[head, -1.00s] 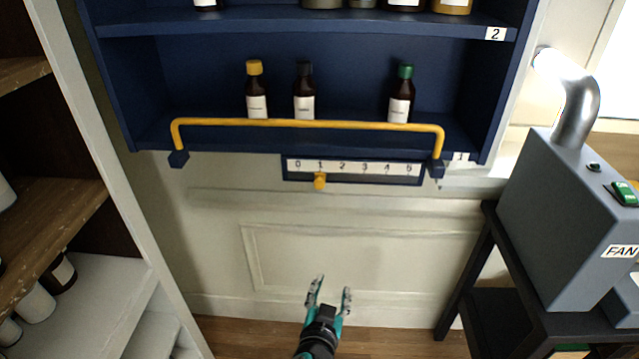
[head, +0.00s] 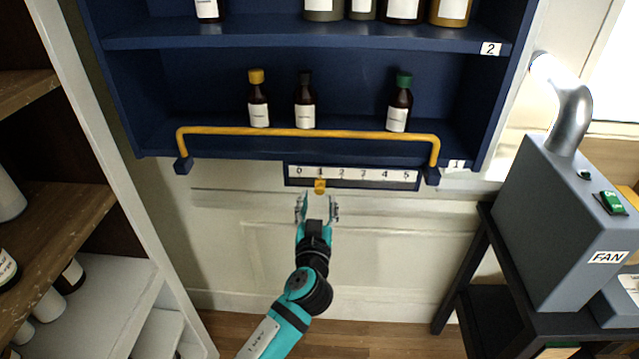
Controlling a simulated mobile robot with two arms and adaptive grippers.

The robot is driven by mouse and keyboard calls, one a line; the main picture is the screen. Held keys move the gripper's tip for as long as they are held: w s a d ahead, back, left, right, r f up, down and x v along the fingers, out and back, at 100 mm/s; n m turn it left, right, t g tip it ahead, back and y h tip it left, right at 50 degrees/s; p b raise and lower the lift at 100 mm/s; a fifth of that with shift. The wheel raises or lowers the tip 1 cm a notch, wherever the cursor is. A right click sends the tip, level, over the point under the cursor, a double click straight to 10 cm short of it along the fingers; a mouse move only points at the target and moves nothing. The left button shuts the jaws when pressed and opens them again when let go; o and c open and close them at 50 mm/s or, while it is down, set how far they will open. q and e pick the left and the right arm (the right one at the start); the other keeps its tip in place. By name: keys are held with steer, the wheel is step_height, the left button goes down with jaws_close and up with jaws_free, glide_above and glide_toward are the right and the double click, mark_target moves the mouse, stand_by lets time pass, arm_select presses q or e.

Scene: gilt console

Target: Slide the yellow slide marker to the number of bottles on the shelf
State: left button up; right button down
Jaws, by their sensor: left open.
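The yellow slide marker (head: 320,187) sits under the 1 on a number strip (head: 352,174) marked 0 to 5, below the blue shelf unit. Three brown bottles stand on the lower shelf behind the yellow rail: one with a yellow cap (head: 258,100), one with a black cap (head: 305,101) and one with a green cap (head: 399,103). My left gripper (head: 317,207) is open, fingers pointing up, just below the marker, with the marker between and slightly beyond its fingertips. Contact cannot be told. My right gripper is not in view.
A yellow rail (head: 300,133) runs along the lower shelf front, above the strip. Several bottles stand on the upper shelf labelled 2 (head: 491,48). A grey fan box (head: 560,215) stands on a black stand at right. A side shelf (head: 70,225) stands at left.

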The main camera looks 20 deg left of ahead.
mark_target(319, 193)
arm_select(q)
steer(key=p+x, duration=0.1)
steer(key=x, duration=0.4)
steer(key=shift+w, duration=0.1)
jaws_close()
stand_by(0.3)
